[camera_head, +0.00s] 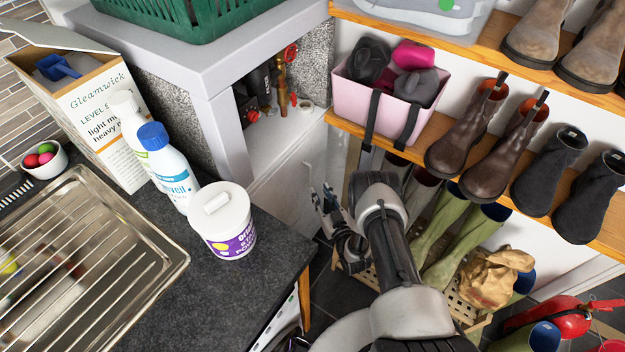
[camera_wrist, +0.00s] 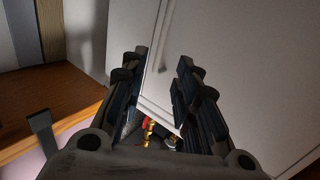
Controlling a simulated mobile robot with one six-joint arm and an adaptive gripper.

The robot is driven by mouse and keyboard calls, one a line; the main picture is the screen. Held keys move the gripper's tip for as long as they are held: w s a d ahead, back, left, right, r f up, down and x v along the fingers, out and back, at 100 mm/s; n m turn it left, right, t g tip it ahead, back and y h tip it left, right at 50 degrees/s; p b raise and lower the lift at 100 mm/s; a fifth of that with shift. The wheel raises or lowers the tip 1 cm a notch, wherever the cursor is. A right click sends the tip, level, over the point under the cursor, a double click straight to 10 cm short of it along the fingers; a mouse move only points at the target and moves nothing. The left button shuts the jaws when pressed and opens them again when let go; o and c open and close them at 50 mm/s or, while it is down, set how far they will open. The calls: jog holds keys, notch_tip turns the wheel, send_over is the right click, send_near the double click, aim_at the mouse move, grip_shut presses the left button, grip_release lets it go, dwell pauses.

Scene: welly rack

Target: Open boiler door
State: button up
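The white boiler door (camera_head: 283,183) appears as a pale panel below the pipe opening, on the left side of my gripper (camera_head: 325,197). In the wrist view my gripper (camera_wrist: 163,62) has its two fingers spread apart with nothing held between them. The white door surface (camera_wrist: 235,60) fills the area beyond the fingers. A narrow pale upright strip (camera_wrist: 188,38), possibly a handle, shows between and beyond the fingertips. I cannot tell whether the fingers touch the door. Its lower part is hidden by the worktop in the head view.
Brass pipes with red valves (camera_head: 284,88) sit in the opening above. A wooden shelf (camera_head: 440,130) with a pink basket (camera_head: 364,106) and boots is close on the right. A dark worktop (camera_head: 270,245) carries a white tub (camera_head: 222,220) and bottles on the left.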

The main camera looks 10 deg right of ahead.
aim_at(311, 174)
jog(key=w, duration=0.2)
jog(key=w+a+b, duration=0.1)
jog(key=w, duration=0.2)
jog(key=w+b, duration=0.1)
jog(key=w, duration=0.2)
jog(key=shift+w+a, duration=0.15)
jog(key=shift+a, duration=0.15)
grip_shut()
dwell(0.3)
